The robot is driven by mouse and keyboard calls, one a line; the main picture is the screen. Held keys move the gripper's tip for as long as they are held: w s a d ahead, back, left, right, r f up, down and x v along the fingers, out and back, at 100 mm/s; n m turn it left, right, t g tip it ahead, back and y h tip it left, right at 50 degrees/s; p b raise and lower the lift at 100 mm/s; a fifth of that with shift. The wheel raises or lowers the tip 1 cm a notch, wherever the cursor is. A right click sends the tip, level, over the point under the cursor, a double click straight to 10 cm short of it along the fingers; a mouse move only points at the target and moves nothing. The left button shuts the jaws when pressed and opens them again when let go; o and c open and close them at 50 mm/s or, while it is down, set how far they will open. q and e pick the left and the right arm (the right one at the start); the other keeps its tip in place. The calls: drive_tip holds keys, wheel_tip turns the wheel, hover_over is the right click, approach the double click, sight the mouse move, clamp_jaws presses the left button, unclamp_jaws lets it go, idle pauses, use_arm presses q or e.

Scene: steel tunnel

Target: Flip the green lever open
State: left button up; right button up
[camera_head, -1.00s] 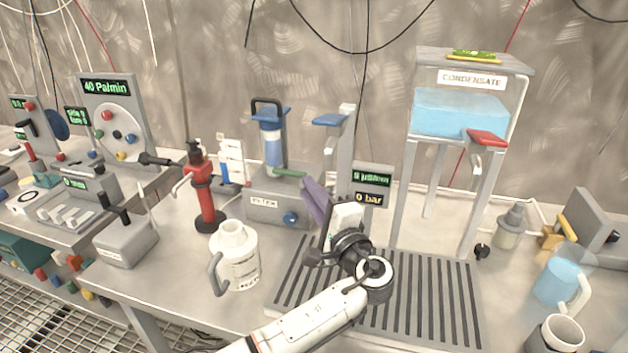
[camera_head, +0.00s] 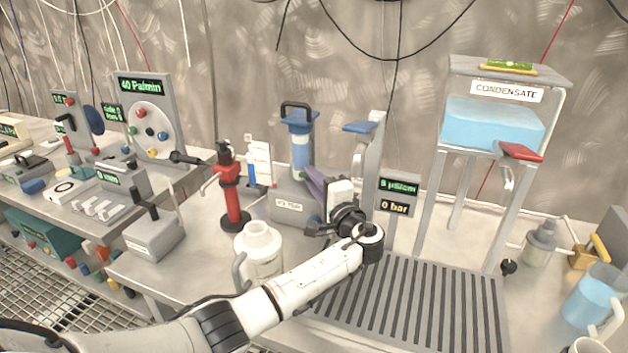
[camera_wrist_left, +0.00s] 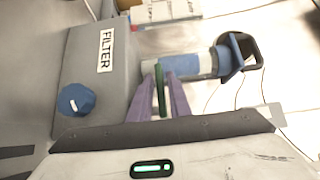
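The grey filter unit (camera_head: 288,206) stands at the back of the bench, with a blue-and-white cylinder (camera_head: 301,145) on top. In the left wrist view its FILTER label (camera_wrist_left: 105,50) and blue knob (camera_wrist_left: 76,100) show. The green lever (camera_wrist_left: 160,90) lies between the two purple fingers of my left gripper (camera_wrist_left: 163,88), which are close together and look shut on it. In the head view my left gripper (camera_head: 314,184) reaches the unit's right side, and I cannot make out the lever there. My right gripper is not in view.
A white jug (camera_head: 259,250) stands beside my left forearm, with a red pump (camera_head: 231,195) behind it. Displays (camera_head: 398,196) stand right of the gripper.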

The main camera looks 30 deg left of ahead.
use_arm(q)
clamp_jaws()
drive_tip(key=shift+f+b, duration=0.25)
drive_tip(key=shift+b, duration=0.6)
drive_tip(key=shift+d+n+g+y+b, duration=0.15)
drive_tip(key=shift+n+g+y+b, duration=0.3)
drive_tip(key=shift+g, duration=0.25)
drive_tip(key=shift+s+b, duration=0.15)
drive_tip(key=shift+b, duration=0.15)
drive_tip(key=shift+r+n, duration=0.25)
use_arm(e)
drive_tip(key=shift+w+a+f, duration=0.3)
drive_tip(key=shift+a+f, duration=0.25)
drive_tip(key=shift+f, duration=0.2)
use_arm(q)
unclamp_jaws()
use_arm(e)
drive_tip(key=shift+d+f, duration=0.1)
